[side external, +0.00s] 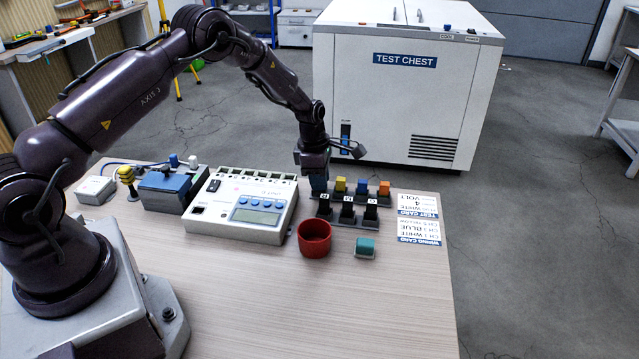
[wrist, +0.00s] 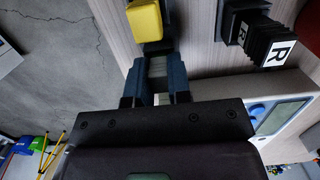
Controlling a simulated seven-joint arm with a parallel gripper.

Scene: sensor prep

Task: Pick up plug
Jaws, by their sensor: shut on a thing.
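My gripper (side external: 319,186) is at the left end of the back row of plugs, pointing down. In the wrist view its blue fingers (wrist: 158,70) are shut on a grey plug (wrist: 157,66), of which only a narrow part shows between them. I cannot tell whether this plug still sits in the rack. Right beside it in the row stand a yellow plug (side external: 341,184), a blue plug (side external: 363,186) and an orange plug (side external: 384,188). The yellow plug is also close to the fingers in the wrist view (wrist: 145,20).
Black lettered plugs (side external: 347,208) stand in a front row. A red cup (side external: 314,238) and a teal block (side external: 365,246) are nearer. A white meter box (side external: 241,207) stands close on the left. Printed cards (side external: 418,220) lie right. The front table is clear.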

